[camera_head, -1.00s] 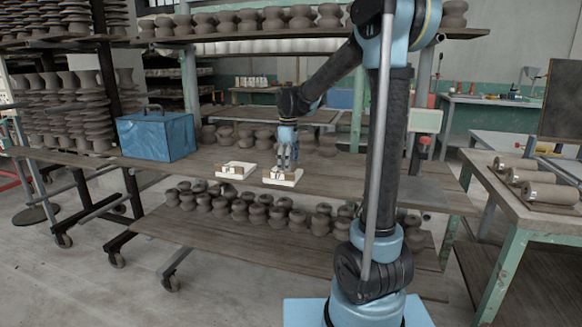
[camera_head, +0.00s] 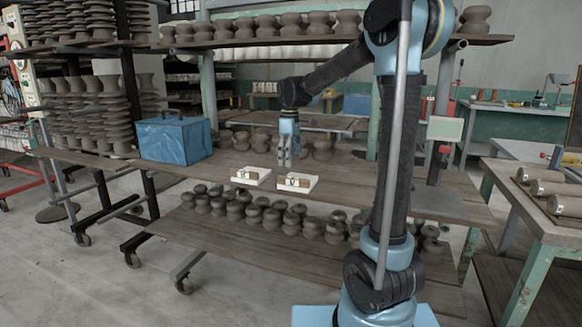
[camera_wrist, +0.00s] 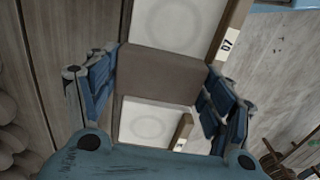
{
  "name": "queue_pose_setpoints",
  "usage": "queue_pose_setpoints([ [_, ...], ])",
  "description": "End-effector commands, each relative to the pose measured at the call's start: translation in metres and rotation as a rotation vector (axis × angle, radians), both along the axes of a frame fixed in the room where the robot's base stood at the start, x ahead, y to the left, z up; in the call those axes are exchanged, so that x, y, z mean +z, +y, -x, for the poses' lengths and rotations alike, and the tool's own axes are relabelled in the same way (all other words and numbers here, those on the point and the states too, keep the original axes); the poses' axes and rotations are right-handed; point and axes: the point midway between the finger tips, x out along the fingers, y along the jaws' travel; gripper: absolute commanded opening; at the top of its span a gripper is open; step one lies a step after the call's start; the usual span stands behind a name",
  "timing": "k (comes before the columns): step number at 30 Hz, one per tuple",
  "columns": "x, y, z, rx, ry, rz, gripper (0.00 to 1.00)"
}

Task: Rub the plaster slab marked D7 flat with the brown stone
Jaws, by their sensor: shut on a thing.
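My gripper (camera_wrist: 158,82) is shut on a brown block, the brown stone (camera_wrist: 160,74), in the wrist view. The plaster slab marked D7 (camera_wrist: 175,20) lies at the top of that view, pale with a faint ring and a brown strip bearing the label (camera_wrist: 228,44). A second pale slab (camera_wrist: 150,122) shows below the stone; its label is too small to read. The stone hides the near ends of both slabs. In the head view my gripper (camera_head: 285,160) is above and between the D7 slab (camera_head: 250,179) and the right slab (camera_head: 297,185). Stone contact cannot be told.
The slabs lie on a wooden shelf (camera_head: 370,190). A blue box (camera_head: 173,139) stands to the left, and brown clay pots (camera_head: 322,149) stand behind. More pots crowd the lower shelf. A side table (camera_head: 545,222) with rollers stands right.

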Motion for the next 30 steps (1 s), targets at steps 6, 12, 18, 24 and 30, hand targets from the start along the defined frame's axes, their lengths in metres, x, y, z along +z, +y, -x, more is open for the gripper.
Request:
queue_pose_setpoints([
  [6,0.021,0.0,0.0,0.0,0.0,0.0,0.4],
  [12,0.035,0.0,0.0,0.0,0.0,0.0,0.4],
  [18,0.038,0.0,0.0,0.001,0.0,0.0,0.4],
  [24,0.038,0.0,0.0,0.0,0.0,0.0,0.4],
  [30,0.033,0.0,0.0,0.0,0.0,0.0,0.4],
])
